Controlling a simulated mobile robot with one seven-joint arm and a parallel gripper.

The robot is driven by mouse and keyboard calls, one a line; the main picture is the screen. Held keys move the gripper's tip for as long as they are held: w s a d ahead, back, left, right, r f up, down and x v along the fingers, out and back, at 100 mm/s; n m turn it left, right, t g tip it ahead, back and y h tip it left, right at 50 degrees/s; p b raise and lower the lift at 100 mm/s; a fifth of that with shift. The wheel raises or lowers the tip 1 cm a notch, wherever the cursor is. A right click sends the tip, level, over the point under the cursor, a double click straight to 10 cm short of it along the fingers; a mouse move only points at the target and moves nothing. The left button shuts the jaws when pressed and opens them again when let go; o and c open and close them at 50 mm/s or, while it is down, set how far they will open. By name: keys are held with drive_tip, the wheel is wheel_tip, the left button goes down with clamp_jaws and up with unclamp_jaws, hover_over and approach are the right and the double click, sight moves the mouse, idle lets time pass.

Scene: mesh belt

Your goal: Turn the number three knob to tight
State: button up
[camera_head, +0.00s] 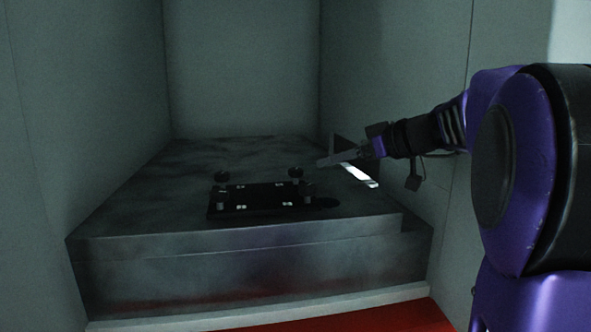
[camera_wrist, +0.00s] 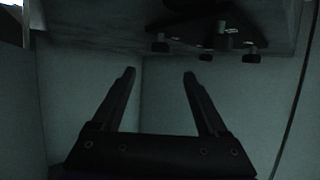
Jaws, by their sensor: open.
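Several dark knobs stand upright around a black plate (camera_head: 250,199) on a grey block. One knob (camera_head: 221,177) is at the back left, one (camera_head: 296,174) at the back right, one (camera_head: 307,190) at the front right and one (camera_head: 222,195) at the front left. I cannot read any number, so I cannot tell which is number three. My gripper (camera_head: 322,163) is just right of the back right knob in the head view, apart from it as far as I can tell. In the wrist view my gripper (camera_wrist: 159,74) is open and empty, with the knobs (camera_wrist: 249,55) at the upper right.
The grey block (camera_head: 150,215) fills the recess between pale walls (camera_head: 80,110). A bright strip (camera_head: 358,175) lies on its right side below my arm. The right wall (camera_head: 400,60) is close to my arm. The block's left top is clear.

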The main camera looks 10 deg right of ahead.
sight(297, 169)
drive_tip(key=x, duration=1.1)
drive_tip(key=shift+w+f, duration=0.1)
drive_tip(key=shift+f, duration=0.05)
clamp_jaws()
